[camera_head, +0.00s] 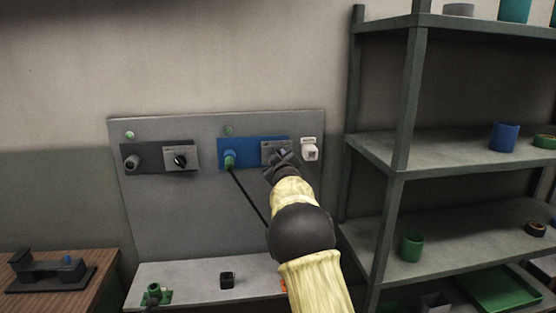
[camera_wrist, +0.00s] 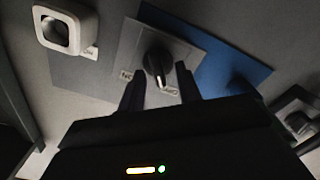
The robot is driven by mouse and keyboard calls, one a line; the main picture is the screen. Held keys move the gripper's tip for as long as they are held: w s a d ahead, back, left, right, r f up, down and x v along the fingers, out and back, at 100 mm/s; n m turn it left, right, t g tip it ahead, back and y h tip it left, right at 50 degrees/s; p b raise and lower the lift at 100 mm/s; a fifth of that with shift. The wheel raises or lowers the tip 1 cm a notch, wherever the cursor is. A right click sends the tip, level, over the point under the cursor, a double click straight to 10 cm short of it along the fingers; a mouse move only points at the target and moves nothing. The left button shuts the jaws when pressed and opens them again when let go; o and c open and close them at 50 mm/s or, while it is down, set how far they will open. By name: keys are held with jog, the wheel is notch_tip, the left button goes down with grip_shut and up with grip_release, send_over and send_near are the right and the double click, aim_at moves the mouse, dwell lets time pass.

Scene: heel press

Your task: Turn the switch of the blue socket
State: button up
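A white box fitting (camera_head: 309,149) is just right of the switch. A dark socket (camera_head: 131,161) with its own rotary switch (camera_head: 180,159) is on the panel's left. Shelves (camera_head: 380,140) stand to the right. A small black block (camera_head: 227,280) lies on the ledge below.

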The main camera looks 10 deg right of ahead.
jog(key=shift+s, duration=0.1)
jog(key=s+b, duration=0.5)
jog(key=s, duration=1.2)
jog(key=shift+s, duration=0.15)
jog(key=s+d+f+m+g+p, duration=0.2)
jog(key=s+f+m+g+p, duration=0.25)
jog(key=s+f+g, duration=0.45)
jog(key=s+f+m+g+p, duration=0.1)
jog(key=s+f+g+p, duration=0.1)
jog(key=s, duration=1)
jog(key=s+a+f+m+g+p, duration=0.1)
jog(key=s+f+g+p, duration=0.2)
jog(key=s+f, duration=0.4)
jog(key=s+g, duration=0.1)
jog(key=s, duration=0.4)
jog(key=shift+f+m, duration=0.2)
jog(key=shift+m, duration=0.15)
